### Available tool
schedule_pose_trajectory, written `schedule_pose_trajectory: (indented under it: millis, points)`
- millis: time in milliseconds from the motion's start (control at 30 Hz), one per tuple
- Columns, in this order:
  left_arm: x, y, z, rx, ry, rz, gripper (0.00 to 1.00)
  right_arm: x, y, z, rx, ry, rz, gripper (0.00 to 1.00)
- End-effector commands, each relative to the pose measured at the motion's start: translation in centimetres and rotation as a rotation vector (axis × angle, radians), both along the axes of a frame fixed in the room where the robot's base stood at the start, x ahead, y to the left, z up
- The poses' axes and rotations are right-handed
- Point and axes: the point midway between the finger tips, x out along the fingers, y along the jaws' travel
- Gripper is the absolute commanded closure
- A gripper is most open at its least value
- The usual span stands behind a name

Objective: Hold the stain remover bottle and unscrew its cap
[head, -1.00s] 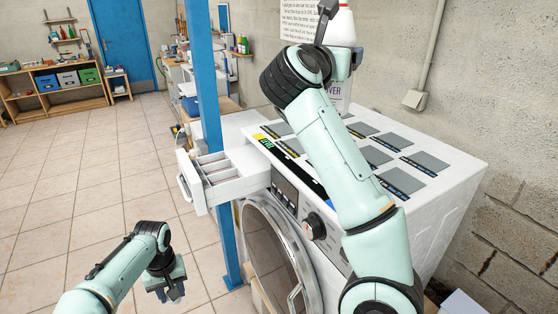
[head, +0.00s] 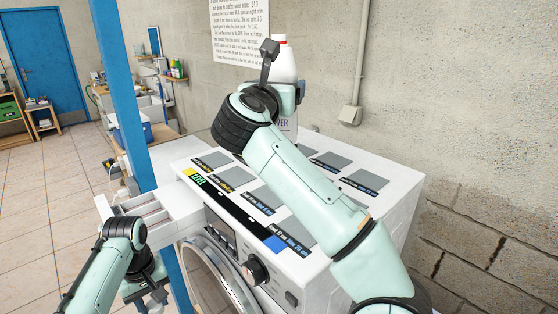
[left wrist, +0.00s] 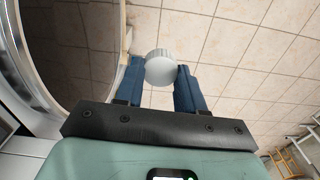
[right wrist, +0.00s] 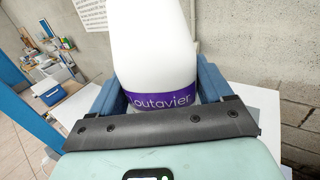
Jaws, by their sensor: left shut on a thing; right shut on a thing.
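The white stain remover bottle (head: 284,66) stands upright at the back of the washing machine top, partly hidden behind my right arm. My right gripper (right wrist: 160,88) is shut around its body; the purple label band (right wrist: 165,102) shows between the fingers. My left gripper (head: 152,299) is low at the front left, well apart from the bottle. In the left wrist view it is shut on a white ribbed cap (left wrist: 160,68). The bottle's mouth is too small in the head view to make out.
The washing machine (head: 395,200) has several grey panels on top. Its drawer (head: 150,212) is pulled out near my left arm, above the round door (head: 205,275). A blue post (head: 122,90) stands at left, a wall behind.

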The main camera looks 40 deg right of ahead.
Motion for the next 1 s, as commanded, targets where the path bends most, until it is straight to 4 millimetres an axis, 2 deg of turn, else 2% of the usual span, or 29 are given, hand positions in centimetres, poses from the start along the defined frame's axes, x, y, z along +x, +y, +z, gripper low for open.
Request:
schedule_pose_trajectory:
  millis: [500, 1000]
  points:
    - [-0.2, 0.0, -0.4, 0.0, 0.004, 0.0, 0.98, -0.1, -0.1, -10.4, -0.001, 0.003, 0.0, 1.0]
    - [0.1, 0.0, 0.1, 0.0, -0.001, 0.0, 0.98, -0.1, 0.0, -15.6, 0.0, -0.001, 0.0, 1.0]
